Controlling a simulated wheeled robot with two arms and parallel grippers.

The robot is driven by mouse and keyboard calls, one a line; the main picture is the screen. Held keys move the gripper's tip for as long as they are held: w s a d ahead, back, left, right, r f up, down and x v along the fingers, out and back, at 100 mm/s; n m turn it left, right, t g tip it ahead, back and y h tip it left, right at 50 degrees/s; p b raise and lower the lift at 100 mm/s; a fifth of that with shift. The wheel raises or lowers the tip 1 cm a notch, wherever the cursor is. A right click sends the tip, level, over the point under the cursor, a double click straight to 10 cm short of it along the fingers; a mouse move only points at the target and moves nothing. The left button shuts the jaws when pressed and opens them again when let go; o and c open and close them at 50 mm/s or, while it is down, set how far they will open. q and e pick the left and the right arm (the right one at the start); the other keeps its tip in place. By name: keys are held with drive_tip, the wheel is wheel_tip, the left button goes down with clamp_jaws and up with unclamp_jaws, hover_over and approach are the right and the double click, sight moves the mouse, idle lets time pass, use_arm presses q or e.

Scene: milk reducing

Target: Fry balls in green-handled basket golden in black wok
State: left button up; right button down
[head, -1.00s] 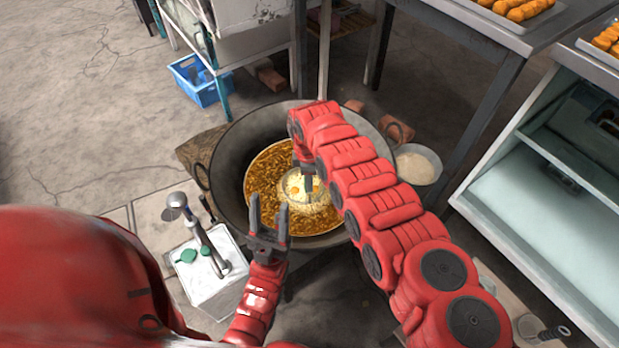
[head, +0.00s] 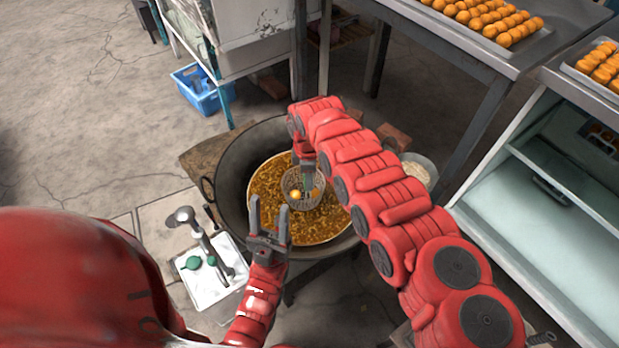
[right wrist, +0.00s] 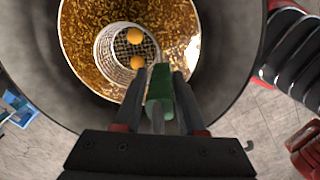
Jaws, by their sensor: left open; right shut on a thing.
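The black wok (head: 233,180) holds brown bubbling oil (head: 275,222) and also fills the top of the right wrist view (right wrist: 225,40). The wire basket (head: 299,178) is over the middle of the oil and looks lifted clear of it, with its mesh visible (right wrist: 112,48). Two orange-golden balls, one (right wrist: 134,36) beside the other (right wrist: 137,62), lie in the basket. My right gripper (right wrist: 160,78) is shut on the basket's green handle (right wrist: 160,95). My left gripper (head: 268,205) is open and empty at the wok's near side.
A white tray (head: 206,295) with green-handled tools stands left of the wok. A pale bowl (head: 420,168) is partly hidden behind my right arm. Trays of golden balls (head: 535,38) (head: 580,68) rest on metal tables at upper right. A blue crate (head: 203,100) sits on the floor.

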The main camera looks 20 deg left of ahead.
wheel_tip(320, 180, up, 10)
drive_tip(key=p, duration=0.6)
drive_tip(key=shift+w+r, duration=0.1)
drive_tip(key=shift+r, duration=0.1)
drive_tip(key=shift+r+p, duration=0.3)
drive_tip(key=shift+r, duration=0.2)
idle(1.2)
drive_tip(key=shift+r+p, duration=0.95)
drive_tip(key=shift+r, duration=1.05)
drive_tip(key=shift+f, duration=0.1)
